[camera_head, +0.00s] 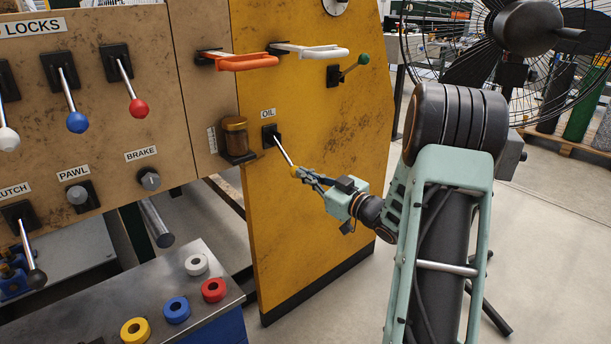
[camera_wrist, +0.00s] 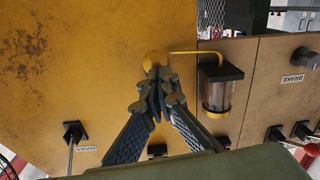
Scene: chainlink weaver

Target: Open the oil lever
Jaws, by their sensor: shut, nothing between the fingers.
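The oil lever (camera_head: 284,153) is a thin metal rod on a black plate under the OIL label, on the yellow panel. It slants down and right, toward my gripper. Its yellow knob shows just beyond my fingertips in the wrist view (camera_wrist: 155,59). My gripper (camera_head: 298,173) is at the lever's end. In the wrist view my fingers (camera_wrist: 158,82) come together at the tips with nothing between them. They hide most of the rod there. I cannot tell whether the tips touch the knob.
An amber oil jar (camera_head: 235,138) stands left of the lever. Above are an orange handle (camera_head: 247,62), a white handle (camera_head: 312,51) and a green-knobbed lever (camera_head: 355,66). A bench (camera_head: 222,297) with coloured rings is lower left.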

